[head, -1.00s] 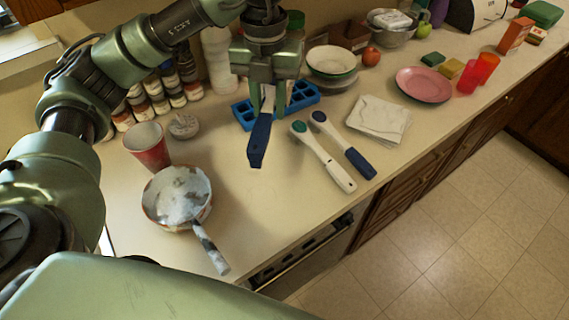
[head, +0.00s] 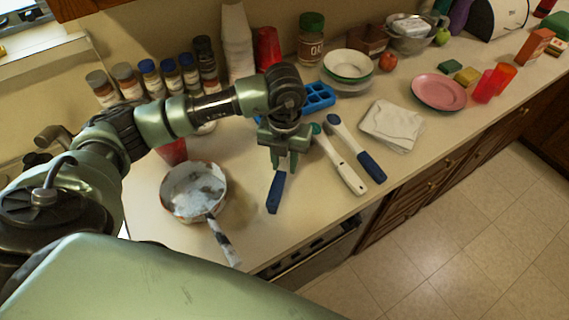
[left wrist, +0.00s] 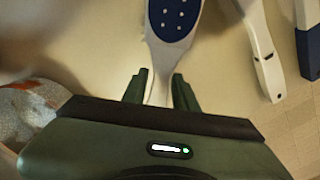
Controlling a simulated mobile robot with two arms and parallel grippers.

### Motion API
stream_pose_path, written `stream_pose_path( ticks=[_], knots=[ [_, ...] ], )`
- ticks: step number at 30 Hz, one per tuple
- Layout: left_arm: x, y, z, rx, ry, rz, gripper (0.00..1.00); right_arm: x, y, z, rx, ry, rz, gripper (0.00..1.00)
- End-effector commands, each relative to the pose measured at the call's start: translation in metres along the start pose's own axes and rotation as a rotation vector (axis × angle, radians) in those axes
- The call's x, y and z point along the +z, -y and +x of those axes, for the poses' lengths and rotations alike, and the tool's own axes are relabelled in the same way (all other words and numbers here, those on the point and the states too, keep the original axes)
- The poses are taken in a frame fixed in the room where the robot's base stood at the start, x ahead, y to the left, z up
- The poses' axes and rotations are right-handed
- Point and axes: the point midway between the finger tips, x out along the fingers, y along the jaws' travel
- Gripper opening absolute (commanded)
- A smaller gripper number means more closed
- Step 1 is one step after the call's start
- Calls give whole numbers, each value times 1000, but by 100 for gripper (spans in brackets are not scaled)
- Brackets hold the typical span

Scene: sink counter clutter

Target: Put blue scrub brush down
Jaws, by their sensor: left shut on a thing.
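My left gripper (head: 283,166) is shut on the blue scrub brush (head: 274,194), over the counter between the pan and two other brushes. Its blue end hangs down toward the front of the counter in the head view. In the left wrist view the pale neck of the blue scrub brush (left wrist: 163,60) runs between the fingertips (left wrist: 160,90), and a blue part with white dots shows at the top. I cannot tell whether the brush touches the counter. My right gripper is not in view.
A pan (head: 190,190) stands to the left, its handle toward the front edge. A white-handled brush (head: 345,175) and a blue-handled brush (head: 371,168) lie close on the right. Folded cloths (head: 392,124) lie beyond them. A blue tray (head: 320,96) is behind my gripper.

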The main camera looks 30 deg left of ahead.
Motion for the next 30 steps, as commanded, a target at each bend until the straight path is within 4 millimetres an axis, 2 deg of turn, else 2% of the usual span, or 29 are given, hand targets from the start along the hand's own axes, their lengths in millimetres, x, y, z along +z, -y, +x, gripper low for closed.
stream_pose_path(
  ticks=[5,16,17,18,19,30],
  knots=[
    [0,0,18,1,-1,1,0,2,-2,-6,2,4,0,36],
    [0,0,24,0,1,1,0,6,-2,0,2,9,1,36],
    [0,0,23,0,1,1,34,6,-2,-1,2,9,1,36],
    [0,0,22,0,1,1,45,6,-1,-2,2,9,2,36],
    [0,0,22,0,1,1,50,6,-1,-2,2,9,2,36],
    [0,0,17,0,1,1,50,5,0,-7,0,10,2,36]
  ],
)
